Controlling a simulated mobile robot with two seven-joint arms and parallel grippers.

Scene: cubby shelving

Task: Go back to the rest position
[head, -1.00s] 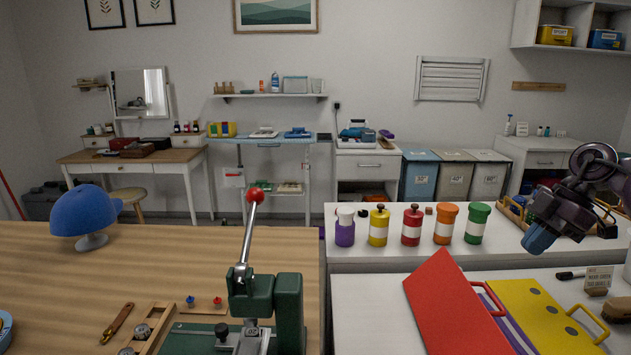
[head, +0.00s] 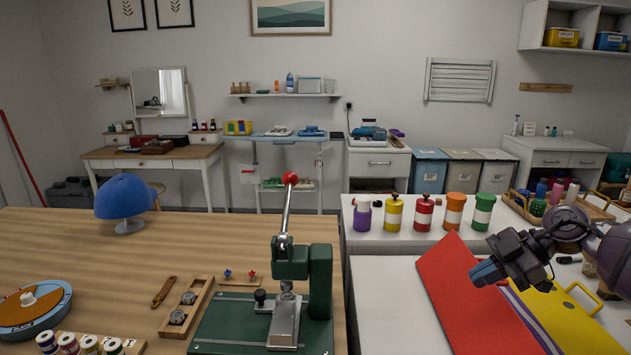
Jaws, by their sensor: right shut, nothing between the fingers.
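My right gripper (head: 487,272) shows at the lower right of the head view, its arm coming in from the right edge. Its bluish fingers are shut with nothing between them. It is held above the red folder (head: 462,305) and the yellow folder (head: 573,318) on the white counter, apart from them as far as I can see. It hides part of both folders. My left gripper is not in the head view.
A green lever press (head: 305,265) stands on the wooden table (head: 60,240), near a blue cap (head: 123,197) on a stand. Several coloured jars (head: 423,214) line the white counter behind the folders. A wooden tray (head: 597,212) with bottles stands right of them.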

